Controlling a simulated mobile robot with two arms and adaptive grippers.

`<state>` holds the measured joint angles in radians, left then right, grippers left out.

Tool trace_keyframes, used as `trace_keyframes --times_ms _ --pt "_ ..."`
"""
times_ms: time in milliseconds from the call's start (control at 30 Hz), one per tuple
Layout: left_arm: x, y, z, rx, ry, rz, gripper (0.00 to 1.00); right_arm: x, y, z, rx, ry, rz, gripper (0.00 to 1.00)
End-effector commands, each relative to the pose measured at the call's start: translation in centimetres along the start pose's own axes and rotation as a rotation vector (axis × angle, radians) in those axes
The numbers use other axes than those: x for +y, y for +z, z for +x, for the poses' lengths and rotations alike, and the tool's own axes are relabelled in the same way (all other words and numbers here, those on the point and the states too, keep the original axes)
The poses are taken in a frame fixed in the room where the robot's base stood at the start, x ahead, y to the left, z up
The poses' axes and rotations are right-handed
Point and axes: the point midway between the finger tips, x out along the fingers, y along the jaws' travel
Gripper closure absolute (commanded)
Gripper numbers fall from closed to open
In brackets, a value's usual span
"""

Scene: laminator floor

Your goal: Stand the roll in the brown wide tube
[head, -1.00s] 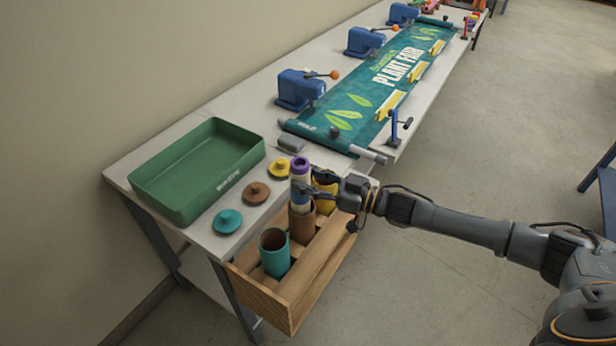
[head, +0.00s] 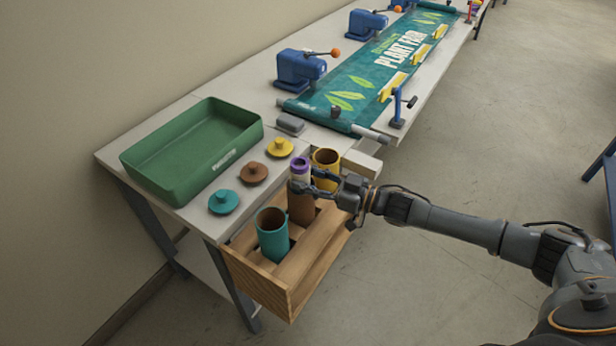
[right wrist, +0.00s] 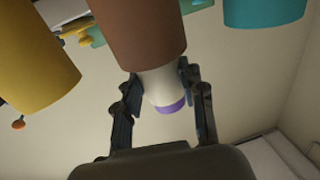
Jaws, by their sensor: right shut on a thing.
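The roll (head: 300,171) is pale with a purple end and stands upright in the head view. My right gripper (head: 304,182) is shut on it near its top. The brown wide tube (head: 302,208) stands in the wooden drawer directly below the gripper. The roll's lower part is hidden inside the brown tube. In the right wrist view the roll (right wrist: 160,88) comes out of the mouth of the brown tube (right wrist: 140,35), between the two fingers. Whether the roll touches the tube's bottom is hidden. My left gripper is not in view.
The wooden drawer (head: 262,290) also holds a teal tube (head: 272,240) in front and a yellow tube (head: 326,172) behind. Teal (head: 223,202), brown (head: 253,174) and yellow (head: 280,148) lids lie on the table beside a green tray (head: 150,182).

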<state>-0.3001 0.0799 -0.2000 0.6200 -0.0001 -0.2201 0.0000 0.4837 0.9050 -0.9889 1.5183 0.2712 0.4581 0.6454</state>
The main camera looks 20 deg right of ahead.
Motion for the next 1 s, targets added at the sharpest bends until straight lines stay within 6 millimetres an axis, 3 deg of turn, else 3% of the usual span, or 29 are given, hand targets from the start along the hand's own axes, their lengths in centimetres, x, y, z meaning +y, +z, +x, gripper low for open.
trace_keyframes --times_ms 467,500,600,833,1000 --pt "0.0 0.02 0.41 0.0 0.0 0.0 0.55 -0.01 0.53 0.02 0.001 0.0 0.0 0.93" --pt "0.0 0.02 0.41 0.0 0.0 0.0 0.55 -0.02 0.53 0.02 0.001 0.0 0.0 0.54" --pt "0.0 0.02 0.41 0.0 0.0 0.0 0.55 -0.02 0.54 0.01 0.001 0.0 0.0 0.34" --pt "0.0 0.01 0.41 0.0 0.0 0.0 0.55 -0.02 0.55 0.01 0.0 -0.001 0.0 0.34" --pt "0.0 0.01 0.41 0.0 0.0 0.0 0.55 -0.02 0.58 0.0 0.0 0.0 0.0 0.0"
